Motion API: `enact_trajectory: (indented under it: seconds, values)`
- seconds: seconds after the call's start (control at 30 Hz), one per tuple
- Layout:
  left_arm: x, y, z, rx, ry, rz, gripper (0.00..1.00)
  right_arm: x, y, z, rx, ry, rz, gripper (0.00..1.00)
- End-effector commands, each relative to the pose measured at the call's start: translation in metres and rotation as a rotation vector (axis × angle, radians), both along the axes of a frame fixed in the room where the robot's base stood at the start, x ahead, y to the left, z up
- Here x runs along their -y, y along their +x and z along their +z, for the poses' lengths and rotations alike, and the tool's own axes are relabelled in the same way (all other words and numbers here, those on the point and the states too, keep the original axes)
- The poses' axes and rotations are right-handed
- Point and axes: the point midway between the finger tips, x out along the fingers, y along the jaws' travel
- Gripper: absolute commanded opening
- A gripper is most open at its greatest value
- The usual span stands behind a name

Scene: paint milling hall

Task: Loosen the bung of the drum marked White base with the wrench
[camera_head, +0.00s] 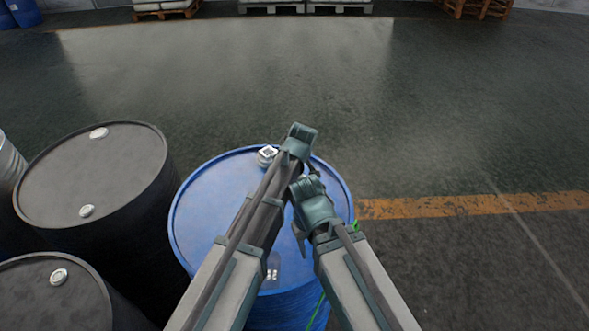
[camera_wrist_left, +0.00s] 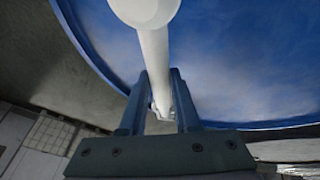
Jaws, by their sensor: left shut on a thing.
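A blue drum (camera_head: 205,205) stands upright in front of me; no marking is readable on it. On the far part of its lid a pale round fitting with a square top (camera_head: 267,154) shows beside my left wrist; I cannot tell bung from wrench head there. My left gripper (camera_wrist_left: 163,88) is shut on the shaft of a white tool, seemingly the wrench (camera_wrist_left: 154,50), with a rounded end, above the blue lid. In the head view my arm hides most of the wrench. My right gripper (camera_head: 301,232) is over the lid, close beside the left arm; its jaws are unclear.
A second, smaller fitting (camera_head: 272,273) sits on the near part of the blue lid. Black drums (camera_head: 95,175) (camera_head: 50,300) stand close on the left. A green cord (camera_head: 317,310) hangs by the blue drum. The floor beyond and right is clear, with an orange line (camera_head: 450,206).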

Motion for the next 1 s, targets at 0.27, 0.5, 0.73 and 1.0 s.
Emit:
enact_trajectory:
  seconds: [0.27, 0.5, 0.73, 1.0]
  values:
    - [0.003, -0.007, 0.019, 0.004, 0.004, -0.009, 0.0, -0.004, 0.009, 0.019, 0.0, 0.0, 0.003, 0.5]
    - [0.003, -0.008, 0.033, 0.002, 0.002, -0.008, 0.0, -0.004, 0.009, 0.032, 0.0, 0.0, 0.002, 0.5]
    - [0.003, -0.008, 0.045, 0.001, 0.002, -0.008, 0.0, -0.004, 0.009, 0.045, 0.0, 0.0, 0.002, 0.5]
    - [0.003, -0.009, 0.048, 0.001, 0.001, -0.007, 0.0, -0.004, 0.009, 0.048, 0.0, 0.0, 0.002, 0.5]
